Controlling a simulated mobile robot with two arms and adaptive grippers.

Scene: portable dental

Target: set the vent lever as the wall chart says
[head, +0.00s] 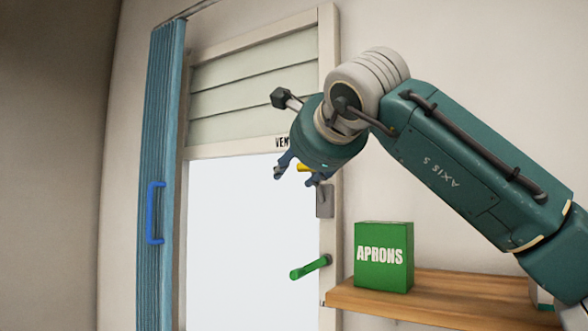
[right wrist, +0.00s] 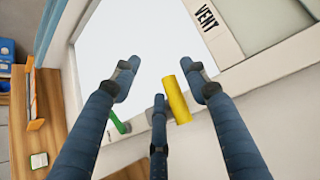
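The vent lever is a yellow bar (head: 304,168), seen small and partly covered by my right gripper (head: 298,173) in the head view. A grey plate (head: 325,202) on the window frame sits just below it. In the right wrist view the yellow lever (right wrist: 175,96) shows between the spread fingers of the right gripper (right wrist: 163,85), close to the lower and right fingers. The fingers are apart; I cannot tell whether any touches the lever. The VENT label (right wrist: 207,19) is beside it. No wall chart shows. My left gripper is not in view.
A green handle (head: 310,267) is lower on the white window (head: 250,230). A green APRONS box (head: 383,257) stands on a wooden shelf (head: 440,297) to the right. A blue folding curtain (head: 160,120) with a blue handle (head: 153,213) is at the left. Pale slats (head: 255,85) are above.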

